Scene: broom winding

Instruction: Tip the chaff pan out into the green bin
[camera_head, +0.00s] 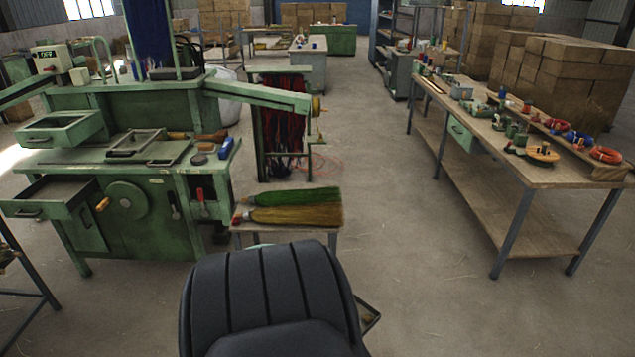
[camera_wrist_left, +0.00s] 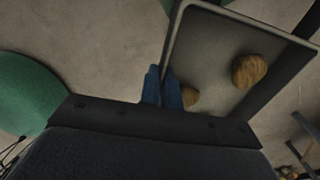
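In the left wrist view the chaff pan (camera_wrist_left: 212,28) is a grey rectangular tray with a raised rim. Two brown lumps (camera_wrist_left: 250,70) show in it, one partly hidden behind a finger. The blue fingers of my left gripper (camera_wrist_left: 162,88) are close together on the pan's near left rim, shut on it. A rounded green surface (camera_wrist_left: 28,92), apparently the green bin, is at the left, apart from the pan. Neither gripper shows in the head view. There, a dark tray-like corner (camera_head: 371,314) shows beside a black seat; I cannot tell if it is the pan.
The black seat (camera_head: 265,300) blocks the lower middle of the head view. Beyond it, a small table (camera_head: 290,232) holds brooms. A green machine bench (camera_head: 130,210) stands left and a long wooden workbench (camera_head: 515,165) right. The floor (camera_head: 410,240) between is clear.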

